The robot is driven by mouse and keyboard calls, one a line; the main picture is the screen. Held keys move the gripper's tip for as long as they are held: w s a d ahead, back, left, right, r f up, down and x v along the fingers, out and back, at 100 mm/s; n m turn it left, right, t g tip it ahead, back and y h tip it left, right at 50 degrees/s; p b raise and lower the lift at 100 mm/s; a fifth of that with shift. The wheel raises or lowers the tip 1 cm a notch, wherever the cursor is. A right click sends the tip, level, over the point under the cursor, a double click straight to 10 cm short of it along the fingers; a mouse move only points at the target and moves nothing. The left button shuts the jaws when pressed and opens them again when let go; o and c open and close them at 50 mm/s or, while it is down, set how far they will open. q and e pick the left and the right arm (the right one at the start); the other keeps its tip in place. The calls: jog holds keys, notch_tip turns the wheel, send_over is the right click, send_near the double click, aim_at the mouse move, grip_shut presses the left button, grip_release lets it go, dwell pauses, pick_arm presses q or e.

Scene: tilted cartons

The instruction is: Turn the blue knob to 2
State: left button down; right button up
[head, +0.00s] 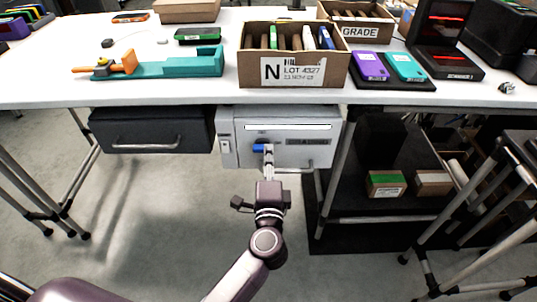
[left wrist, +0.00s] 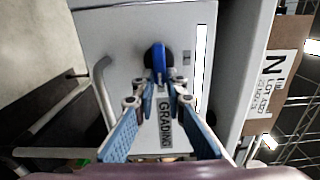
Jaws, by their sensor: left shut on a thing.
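The blue knob (head: 258,147) is on the front of a light grey metal unit (head: 227,128) under the table. In the left wrist view the knob (left wrist: 159,60) shows as a blue bar on a dark round base. My left gripper (head: 268,152) reaches up to the unit's front and is shut on the knob. In the left wrist view its blue-padded fingers (left wrist: 159,88) converge on the knob's bar. A label reading GRADING (left wrist: 165,122) is beside the knob. No dial numbers can be read, and the fingers hide part of the knob. My right gripper is not in view.
A black drawer (head: 150,135) hangs left of the unit. The white table (head: 190,95) above carries a carton labelled LOT 4327 (head: 293,72) and a teal fixture (head: 190,66). A dark shelf with small boxes (head: 385,184) stands to the right. The floor in front is open.

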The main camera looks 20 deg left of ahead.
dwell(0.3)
pick_arm(q)
jog(key=c, duration=2)
grip_release()
jog(key=shift+o, duration=0.2)
jog(key=shift+d, duration=0.1)
jog(key=v, duration=1.2)
